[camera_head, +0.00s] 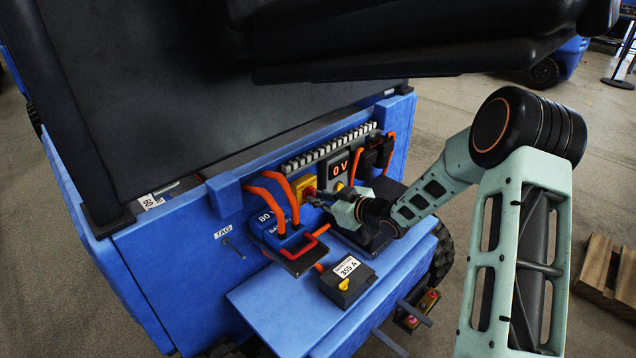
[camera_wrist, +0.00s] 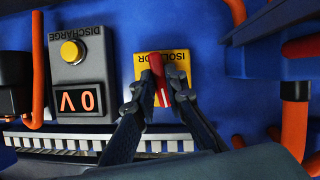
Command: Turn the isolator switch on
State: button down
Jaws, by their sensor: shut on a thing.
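The isolator switch (camera_head: 301,185) is a yellow plate with a red handle on the blue panel of the machine. In the wrist view, the yellow plate (camera_wrist: 181,62) carries upside-down lettering, partly covered by the handle. The red handle (camera_wrist: 158,70) has a white line and points roughly up and down in that view, slightly tilted. My gripper (camera_wrist: 157,90) is shut on the handle, with one dark finger on each side. In the head view, my gripper (camera_head: 318,197) reaches the switch from the right and hides part of the handle.
A grey discharge box (camera_wrist: 90,45) with a yellow button and a display reading 0 V stands beside the switch. Orange cables (camera_head: 270,196) run close by on the left. A battery plug (camera_head: 285,240) and a box marked 355 A (camera_head: 347,278) sit below. A dark lid hangs above.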

jog(key=m+p, duration=0.1)
jog(key=p, duration=0.2)
jog(key=m+g+y+p, duration=0.1)
jog(key=p, duration=0.2)
jog(key=shift+d+r+m, duration=0.15)
jog(key=shift+r+m, duration=0.15)
jog(key=shift+m, duration=0.1)
jog(key=shift+w+f+m+g+y+p, duration=0.1)
jog(key=shift+f+m+g+y+p, duration=0.15)
jog(key=shift+m+g+y+p, duration=0.65)
jog(key=shift+f+m+g+y+p, duration=0.15)
jog(key=shift+m+y, duration=0.45)
jog(key=shift+m, duration=0.8)
jog(key=c, duration=2)
grip_release()
jog(key=shift+o, duration=0.2)
jog(key=shift+d, duration=0.15)
